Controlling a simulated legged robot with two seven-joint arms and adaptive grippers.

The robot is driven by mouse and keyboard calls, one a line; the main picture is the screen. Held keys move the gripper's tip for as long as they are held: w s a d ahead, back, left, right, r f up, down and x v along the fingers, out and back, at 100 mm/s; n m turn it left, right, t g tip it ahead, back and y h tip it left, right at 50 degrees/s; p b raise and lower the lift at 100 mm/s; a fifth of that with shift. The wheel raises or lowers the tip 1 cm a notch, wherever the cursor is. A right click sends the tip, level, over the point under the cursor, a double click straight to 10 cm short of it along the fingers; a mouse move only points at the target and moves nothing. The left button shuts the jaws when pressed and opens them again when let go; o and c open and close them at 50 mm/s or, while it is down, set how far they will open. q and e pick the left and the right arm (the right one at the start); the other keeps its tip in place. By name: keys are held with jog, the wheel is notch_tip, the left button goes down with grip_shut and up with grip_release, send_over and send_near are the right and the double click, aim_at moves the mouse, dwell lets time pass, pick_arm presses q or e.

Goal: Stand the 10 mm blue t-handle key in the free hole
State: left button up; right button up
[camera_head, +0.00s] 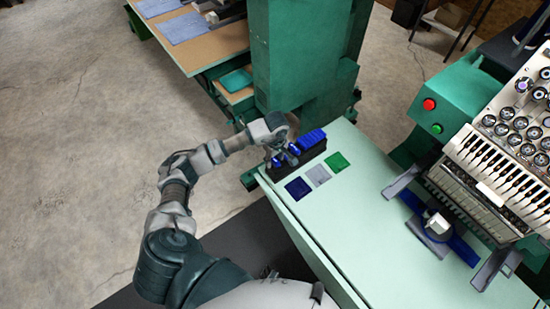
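A dark holder block (311,153) stands at the far left corner of the pale green table top. A row of blue handles (313,138) stands close together in its right part. Separate blue handles (276,162) show at its left part, right by the gripper. My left gripper (287,156) is over the left part of the holder, among these handles. Its fingers are small and overlap the blue, so I cannot tell whether they are shut on a key. The free hole and the size marks cannot be made out. My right gripper is not in view.
Dark blue (298,187), grey (318,174) and green (337,162) squares lie in front of the holder. A green column (300,60) rises behind it. A machine with red and green buttons (429,104) stands at right, near a blue fixture (455,243). The table's middle is clear.

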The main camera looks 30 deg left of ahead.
pick_arm(q)
jog(key=shift+a+f, duration=0.1)
jog(key=shift+a, duration=0.05)
notch_tip(320, 180, up, 12)
jog(key=shift+d, duration=0.2)
jog(key=shift+s, duration=0.1)
